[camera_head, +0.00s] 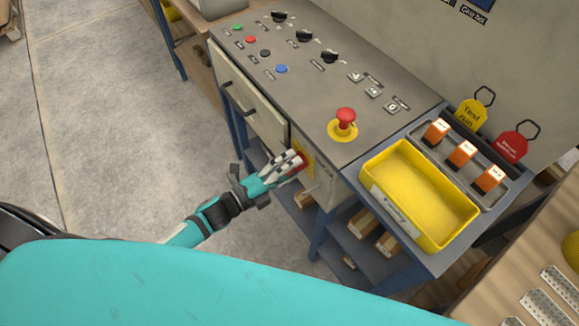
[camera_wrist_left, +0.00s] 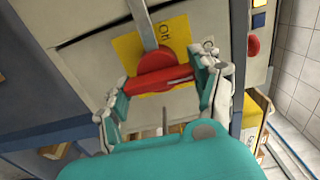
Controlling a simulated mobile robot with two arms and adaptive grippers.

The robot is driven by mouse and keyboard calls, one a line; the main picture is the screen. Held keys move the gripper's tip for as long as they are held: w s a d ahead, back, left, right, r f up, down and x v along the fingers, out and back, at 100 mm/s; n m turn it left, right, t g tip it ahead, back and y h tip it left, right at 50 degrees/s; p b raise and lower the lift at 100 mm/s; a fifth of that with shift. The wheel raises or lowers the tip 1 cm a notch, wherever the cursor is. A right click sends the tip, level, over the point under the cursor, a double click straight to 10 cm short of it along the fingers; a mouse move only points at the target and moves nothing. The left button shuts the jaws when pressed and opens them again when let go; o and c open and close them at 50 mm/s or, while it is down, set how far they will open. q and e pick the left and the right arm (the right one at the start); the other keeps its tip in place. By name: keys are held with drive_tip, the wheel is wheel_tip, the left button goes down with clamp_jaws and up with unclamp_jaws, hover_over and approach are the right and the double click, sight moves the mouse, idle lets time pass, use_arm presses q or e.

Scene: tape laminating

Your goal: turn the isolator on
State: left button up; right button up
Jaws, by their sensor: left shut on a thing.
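The isolator is a red rotary knob with a bar handle (camera_wrist_left: 157,72) on a yellow plate (camera_wrist_left: 127,47), set in the front of the grey control cabinet. In the wrist view the handle lies nearly level, tilted slightly up to the right. Dark lettering shows on the plate, partly hidden. My left gripper (camera_wrist_left: 162,78) is shut on the red handle, with one finger at each end. In the head view the left gripper (camera_head: 295,161) covers most of the isolator, and only a bit of red and yellow shows. My right gripper is not in view.
The cabinet top (camera_head: 290,100) carries coloured buttons, black knobs and a red emergency stop (camera_head: 345,118). Yellow and red tags stand behind. A drawer handle (camera_head: 238,100) juts out left of my gripper. Floor at left is clear.

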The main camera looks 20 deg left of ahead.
use_arm(q)
drive_tip(key=shift+f, duration=0.1)
drive_tip(key=o, duration=1.7)
drive_tip(key=v, duration=1.2)
